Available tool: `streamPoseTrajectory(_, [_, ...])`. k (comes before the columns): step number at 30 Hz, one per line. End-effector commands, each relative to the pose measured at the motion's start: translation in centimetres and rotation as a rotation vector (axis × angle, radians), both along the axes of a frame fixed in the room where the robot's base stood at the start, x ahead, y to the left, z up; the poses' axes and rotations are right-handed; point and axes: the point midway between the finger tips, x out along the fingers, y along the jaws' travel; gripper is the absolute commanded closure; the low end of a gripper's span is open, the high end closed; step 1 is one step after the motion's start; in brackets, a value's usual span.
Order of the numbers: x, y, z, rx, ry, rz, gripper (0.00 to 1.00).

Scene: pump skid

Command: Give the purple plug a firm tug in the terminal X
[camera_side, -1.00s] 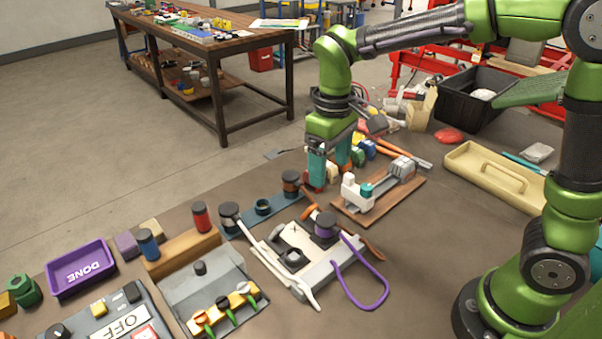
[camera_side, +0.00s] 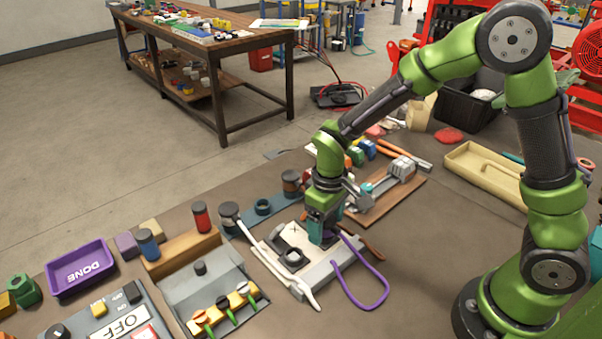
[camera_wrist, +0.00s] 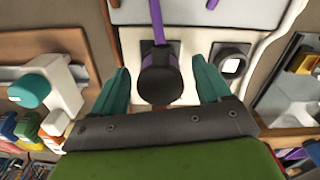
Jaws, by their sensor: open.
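The purple plug (camera_wrist: 160,82), dark-capped with a purple body, sits in a socket of the white terminal block (camera_side: 318,279). A small dark mark like an X is on the block beside it. A purple cable (camera_side: 386,290) loops from the plug to the right. My gripper (camera_wrist: 160,68) is open, with one teal finger on each side of the plug and visible gaps in the wrist view. In the side view my gripper (camera_side: 322,232) is down over the plug and hides most of it.
A wooden board with a clamp (camera_side: 400,170) is close behind on the right. A blue rail with a dark cylinder (camera_side: 291,182) stands behind. A switch panel (camera_side: 120,318) and purple DONE tray (camera_side: 82,270) are at left.

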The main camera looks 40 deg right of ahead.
Motion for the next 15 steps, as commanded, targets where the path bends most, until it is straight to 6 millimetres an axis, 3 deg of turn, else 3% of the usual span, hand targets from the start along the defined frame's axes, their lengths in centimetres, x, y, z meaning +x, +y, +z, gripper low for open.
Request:
streamPoseTrajectory(8, [-0.02,0.00,-0.12,0.000,0.001,0.000,0.23])
streamPoseTrajectory(15, [-0.02,-0.01,-0.10,0.000,0.001,0.000,0.60])
